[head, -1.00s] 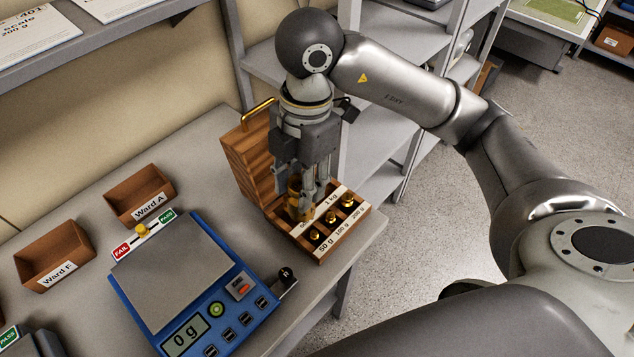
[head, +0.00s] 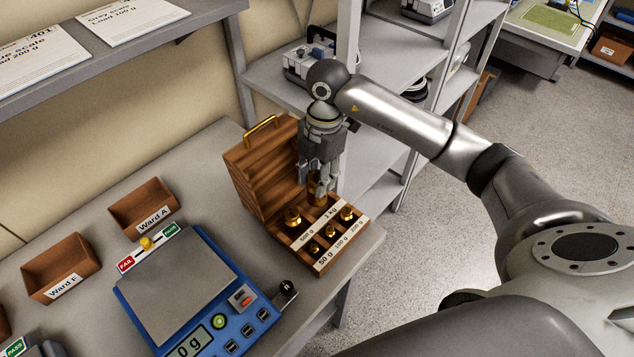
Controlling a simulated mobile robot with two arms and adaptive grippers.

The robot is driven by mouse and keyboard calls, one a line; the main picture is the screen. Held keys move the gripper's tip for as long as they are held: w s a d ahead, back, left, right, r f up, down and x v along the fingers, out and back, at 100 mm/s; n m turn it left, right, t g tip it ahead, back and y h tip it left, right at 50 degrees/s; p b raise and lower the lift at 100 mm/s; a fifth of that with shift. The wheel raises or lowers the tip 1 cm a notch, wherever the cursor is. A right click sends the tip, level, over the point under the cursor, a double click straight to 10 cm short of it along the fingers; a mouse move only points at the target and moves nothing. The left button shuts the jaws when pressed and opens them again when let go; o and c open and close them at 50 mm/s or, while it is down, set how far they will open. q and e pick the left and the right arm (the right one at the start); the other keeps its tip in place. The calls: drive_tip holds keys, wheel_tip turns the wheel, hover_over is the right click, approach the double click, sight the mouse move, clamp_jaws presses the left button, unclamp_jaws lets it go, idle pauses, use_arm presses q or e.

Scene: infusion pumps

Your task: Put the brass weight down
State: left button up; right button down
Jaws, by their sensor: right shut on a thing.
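My right gripper (head: 317,180) points down over the back part of the open wooden weight box (head: 272,222). It is shut on a brass weight (head: 315,188), partly hidden by the fingers. That weight is at the compartment behind the 1 kg label; I cannot tell whether it touches the bottom. Another brass weight (head: 292,217) stands in the compartment by the 500 g label. Small brass weights stand by the 50 g (head: 314,247), 100 g (head: 330,231) and 200 g (head: 347,214) labels. My left gripper is not in view.
The blue scale (head: 190,295) reads 0 g, its plate bare. The box's raised lid (head: 262,165) stands left of my gripper. Two brown bins (head: 60,268) (head: 143,206) stand at left. Shelves (head: 380,65) rise behind. The table's right edge is close to the box.

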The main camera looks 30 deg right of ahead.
drive_tip(key=shift+f+p, duration=0.5)
drive_tip(key=shift+f, duration=0.8)
drive_tip(key=shift+f, duration=0.15)
drive_tip(key=c, duration=1)
unclamp_jaws()
drive_tip(key=shift+s+f, duration=0.1)
